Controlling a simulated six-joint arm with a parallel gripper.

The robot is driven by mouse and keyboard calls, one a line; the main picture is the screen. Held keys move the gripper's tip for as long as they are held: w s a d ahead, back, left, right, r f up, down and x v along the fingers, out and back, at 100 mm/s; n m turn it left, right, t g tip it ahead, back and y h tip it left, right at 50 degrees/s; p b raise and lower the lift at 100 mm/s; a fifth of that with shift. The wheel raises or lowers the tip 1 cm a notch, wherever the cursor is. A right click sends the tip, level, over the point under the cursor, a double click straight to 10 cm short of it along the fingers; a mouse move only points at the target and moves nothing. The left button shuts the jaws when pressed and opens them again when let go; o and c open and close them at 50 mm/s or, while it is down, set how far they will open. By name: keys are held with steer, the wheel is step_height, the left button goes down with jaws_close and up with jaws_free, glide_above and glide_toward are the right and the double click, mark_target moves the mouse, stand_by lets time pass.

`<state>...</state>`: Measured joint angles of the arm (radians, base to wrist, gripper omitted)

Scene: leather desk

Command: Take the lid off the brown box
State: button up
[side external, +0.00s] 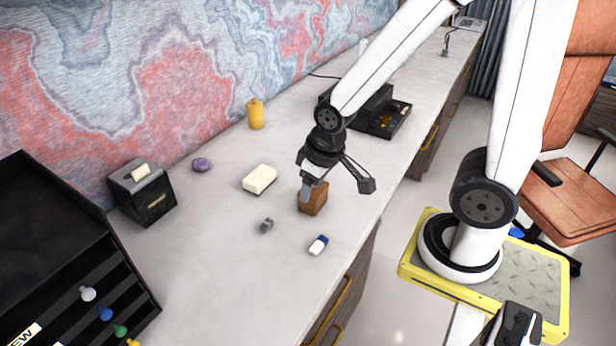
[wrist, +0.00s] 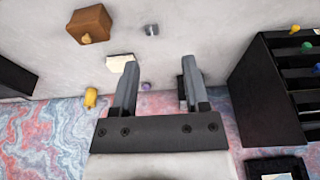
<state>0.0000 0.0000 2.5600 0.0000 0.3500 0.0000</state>
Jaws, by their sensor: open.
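The brown box (side external: 316,205) stands on the pale desk, partly hidden behind my gripper (side external: 307,192) in the side external view. In the wrist view the brown box (wrist: 92,22) is at the upper left, with a small orange knob (wrist: 86,39) on it. Its lid seam cannot be made out. My gripper (wrist: 160,62) is open, and nothing is between its fingers. In the wrist view the box lies beyond and to the left of the fingers, apart from them.
A cream block (side external: 260,179), a small grey piece (side external: 266,226) and a blue-and-white eraser (side external: 318,245) lie around the box. A yellow bottle (side external: 255,114) and a purple lump (side external: 201,164) are near the wall. A black drawer rack (side external: 45,240) stands at left.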

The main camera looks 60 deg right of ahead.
steer(key=shift+o, duration=0.2)
steer(key=shift+o, duration=0.6)
steer(key=shift+w, duration=0.1)
steer(key=w+d+f+m, duration=0.2)
steer(key=w+d+m, duration=0.1)
steer(key=d+m, duration=0.3)
steer(key=w+d+f+m+g, duration=0.1)
steer(key=w+d+f+m, duration=0.2)
steer(key=d+m, duration=0.3)
steer(key=w+d+f+m+y, duration=0.1)
steer(key=w+d+f+m, duration=0.2)
steer(key=m, duration=1)
steer(key=shift+d+f, duration=0.2)
steer(key=shift+d, duration=1.2)
steer(key=shift+d+f+m, duration=0.3)
steer(key=shift+d+m, duration=0.15)
steer(key=shift+m, duration=0.35)
